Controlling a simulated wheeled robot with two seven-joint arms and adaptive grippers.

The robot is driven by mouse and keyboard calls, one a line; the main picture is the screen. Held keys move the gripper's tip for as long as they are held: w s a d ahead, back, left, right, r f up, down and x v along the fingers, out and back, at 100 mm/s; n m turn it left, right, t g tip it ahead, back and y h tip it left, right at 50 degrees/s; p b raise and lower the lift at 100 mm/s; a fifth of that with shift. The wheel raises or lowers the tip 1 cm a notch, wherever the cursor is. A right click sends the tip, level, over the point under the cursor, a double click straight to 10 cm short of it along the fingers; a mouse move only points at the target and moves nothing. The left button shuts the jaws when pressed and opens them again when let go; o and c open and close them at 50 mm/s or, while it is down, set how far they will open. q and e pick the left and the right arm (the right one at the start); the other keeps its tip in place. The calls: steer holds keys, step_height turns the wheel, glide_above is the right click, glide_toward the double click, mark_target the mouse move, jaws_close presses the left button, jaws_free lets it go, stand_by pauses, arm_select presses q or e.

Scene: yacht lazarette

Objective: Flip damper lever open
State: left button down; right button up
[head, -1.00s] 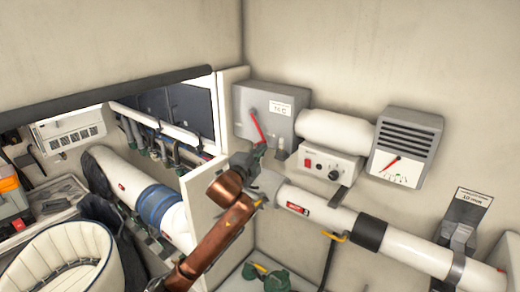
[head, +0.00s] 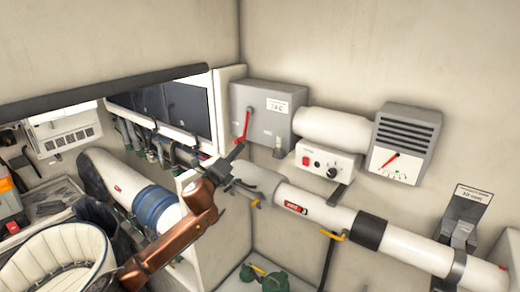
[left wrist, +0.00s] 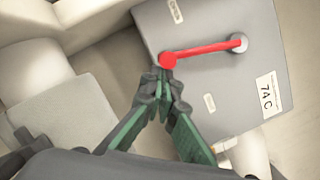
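The damper lever (head: 247,124) is a thin red bar pivoted on the front of a grey box (head: 271,128) on the wall. In the head view it hangs down from its pivot, leaning slightly left. In the left wrist view the lever (left wrist: 205,51) ends in a round red knob just beyond my fingertips. My left gripper (head: 238,151) is at the lever's lower end; its fingers (left wrist: 164,82) meet at the tips and look shut. I cannot tell whether they touch the knob; nothing is visibly held between them. My right gripper is out of view.
A white control box (head: 327,161) with a red switch and a grey vent with a dial (head: 403,140) are right of the grey box. A white pipe (head: 345,220) runs below, with a yellow handle (head: 333,236). An opening with a hose (head: 150,200) lies left.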

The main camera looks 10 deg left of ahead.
arm_select(q)
steer(key=a+m, duration=0.1)
steer(key=w+a+m, duration=0.1)
steer(key=a+m, duration=0.1)
steer(key=shift+w+a+r+h, duration=0.3)
steer(key=shift+r+h, duration=0.1)
steer(key=shift+w+a+r+m+t+b, duration=0.3)
steer(key=shift+a+r+m, duration=0.1)
steer(key=shift+a, duration=0.25)
steer(key=shift+a+r, duration=0.1)
steer(key=f, duration=0.1)
steer(key=d+f+b, duration=0.2)
steer(key=f, duration=0.1)
steer(key=shift+s, duration=0.3)
steer(key=b+v, duration=0.2)
steer(key=v, duration=0.8)
steer(key=shift+s+d, duration=0.1)
steer(key=shift+d, duration=0.05)
